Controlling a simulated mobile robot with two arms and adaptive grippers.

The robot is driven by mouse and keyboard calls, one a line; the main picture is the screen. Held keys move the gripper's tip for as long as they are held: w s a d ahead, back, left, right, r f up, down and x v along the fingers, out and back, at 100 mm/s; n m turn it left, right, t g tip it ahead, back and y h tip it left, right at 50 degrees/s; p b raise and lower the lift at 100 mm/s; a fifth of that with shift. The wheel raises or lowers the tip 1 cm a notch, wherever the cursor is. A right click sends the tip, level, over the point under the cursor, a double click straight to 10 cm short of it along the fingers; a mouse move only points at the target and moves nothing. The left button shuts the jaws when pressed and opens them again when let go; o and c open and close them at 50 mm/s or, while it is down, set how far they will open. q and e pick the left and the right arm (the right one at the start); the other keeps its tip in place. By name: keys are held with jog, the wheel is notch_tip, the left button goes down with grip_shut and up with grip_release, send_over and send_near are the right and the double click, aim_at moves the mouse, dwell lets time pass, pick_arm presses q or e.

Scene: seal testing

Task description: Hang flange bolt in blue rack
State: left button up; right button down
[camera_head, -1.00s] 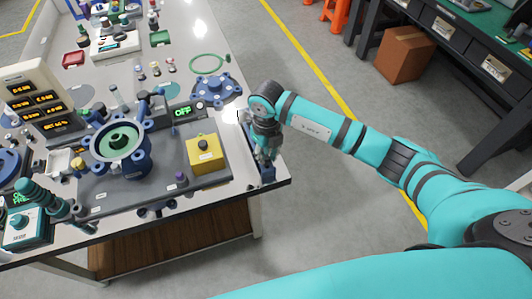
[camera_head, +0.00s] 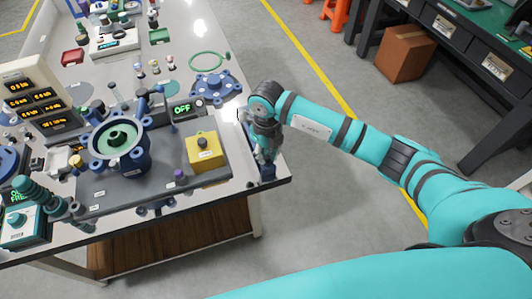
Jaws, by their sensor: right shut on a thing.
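My right gripper (camera_head: 265,154) points down at the right front corner of the bench. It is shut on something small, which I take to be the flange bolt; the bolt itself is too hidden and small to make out. A small dark blue block, apparently the blue rack (camera_head: 268,175), stands at the table's right edge directly below the fingers. I cannot tell whether the held piece touches it. My left gripper is not in view.
Left of the right gripper stand a yellow box (camera_head: 202,153) and a blue flanged housing (camera_head: 118,145) on a dark plate. A blue flange cover (camera_head: 214,87) lies behind. The table's right edge is close; open floor (camera_head: 335,195) lies beyond.

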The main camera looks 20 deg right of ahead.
jog(key=shift+f, duration=0.35)
dwell(0.4)
jog(key=c, duration=1.2)
grip_release()
jog(key=shift+o, duration=0.2)
jog(key=shift+r, duration=0.1)
notch_tip(320, 180, up, 9)
jog(key=p, duration=0.6)
